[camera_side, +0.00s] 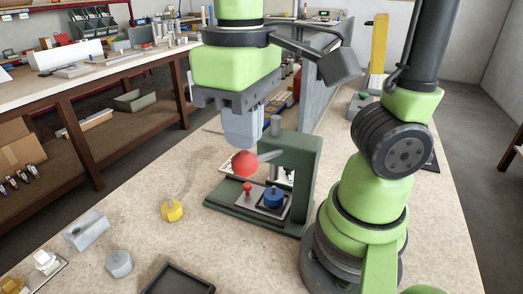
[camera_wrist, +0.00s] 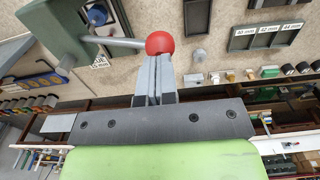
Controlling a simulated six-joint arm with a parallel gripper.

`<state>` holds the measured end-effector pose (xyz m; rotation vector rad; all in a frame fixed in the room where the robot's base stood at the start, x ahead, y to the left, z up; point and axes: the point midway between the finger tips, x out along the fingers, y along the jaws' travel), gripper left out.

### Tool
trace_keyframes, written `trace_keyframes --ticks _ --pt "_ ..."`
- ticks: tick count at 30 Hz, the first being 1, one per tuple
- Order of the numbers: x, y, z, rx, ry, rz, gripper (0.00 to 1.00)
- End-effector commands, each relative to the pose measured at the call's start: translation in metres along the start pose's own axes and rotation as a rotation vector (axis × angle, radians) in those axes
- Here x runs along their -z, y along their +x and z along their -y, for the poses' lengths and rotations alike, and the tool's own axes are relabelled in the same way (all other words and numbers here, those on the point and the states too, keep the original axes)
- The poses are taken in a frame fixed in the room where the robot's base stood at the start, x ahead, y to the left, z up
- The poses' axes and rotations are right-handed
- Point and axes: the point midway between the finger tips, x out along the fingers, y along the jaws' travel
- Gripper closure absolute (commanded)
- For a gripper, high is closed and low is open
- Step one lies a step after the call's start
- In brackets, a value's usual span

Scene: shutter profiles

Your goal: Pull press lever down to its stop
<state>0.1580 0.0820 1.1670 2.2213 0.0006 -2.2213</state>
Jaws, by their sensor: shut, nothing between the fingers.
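The press (camera_side: 306,165) is a dark green frame on a base plate. Its grey lever (camera_side: 270,156) ends in a red ball knob (camera_side: 245,163), which sits slightly lower than the lever's frame end. My gripper (camera_side: 243,146) points down with its fingers shut, directly above the red ball. In the wrist view the shut fingertips (camera_wrist: 157,58) meet the edge of the red ball (camera_wrist: 160,43) and the lever (camera_wrist: 122,42) runs left to the green press (camera_wrist: 58,35). I cannot tell whether they touch. A blue part (camera_side: 273,197) stands on the press base below the lever.
A small red-knobbed piece (camera_side: 247,187) stands beside the blue part. A yellow piece (camera_side: 172,210), grey blocks (camera_side: 119,263) and a dark tray (camera_side: 178,280) lie on the table to the left and front. Bare tabletop lies left of the press.

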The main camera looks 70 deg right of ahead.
Motion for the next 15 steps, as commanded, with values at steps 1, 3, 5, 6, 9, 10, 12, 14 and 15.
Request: trace_keyframes --ticks 1,3,5,6,9,10,12,14,15 --pt "0.0 0.0004 0.0 0.0 0.0 0.0 1.0" --pt "0.0001 0.0003 0.0 0.0 0.0 0.0 1.0" --pt "0.0001 0.0003 0.0 0.0 0.0 0.0 1.0" --pt "0.0001 0.0002 0.0 0.0 0.0 0.0 1.0" --pt "0.0001 0.0012 0.0 0.0 0.0 0.0 1.0" --pt "0.0 0.0019 0.0 -0.001 0.0 0.001 1.0" --pt "-0.0001 0.0045 -0.0001 -0.001 0.001 0.002 1.0" --pt "-0.0001 0.0075 -0.0002 -0.002 0.001 0.002 1.0" --pt "-0.0002 0.0094 -0.0002 -0.002 0.001 0.003 1.0"
